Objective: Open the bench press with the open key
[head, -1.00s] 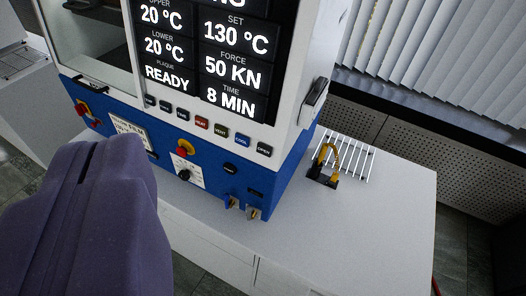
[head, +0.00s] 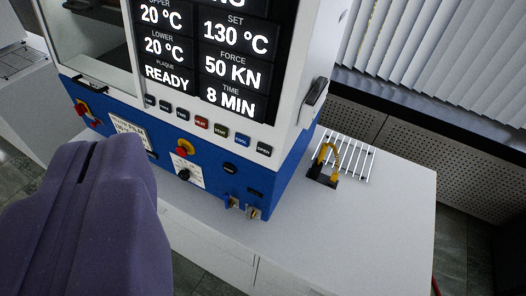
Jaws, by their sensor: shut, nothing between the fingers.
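The bench press (head: 215,200) is a white and blue machine on a white bench. Its screen (head: 205,55) reads READY, 130 °C set, 50 KN and 8 MIN. A row of keys runs under the screen. The open key (head: 264,150) is the dark one at the right end, beside the blue COOL key (head: 242,141). My gripper (head: 95,150) is purple, shut and empty, at the lower left. It appears in front of the press's lower left part, left of and apart from the open key in the picture. It hides part of the blue front.
A yellow-handled item (head: 327,165) and a white wire rack (head: 355,160) are on the bench (head: 370,220) to the right. The bench's right front is clear.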

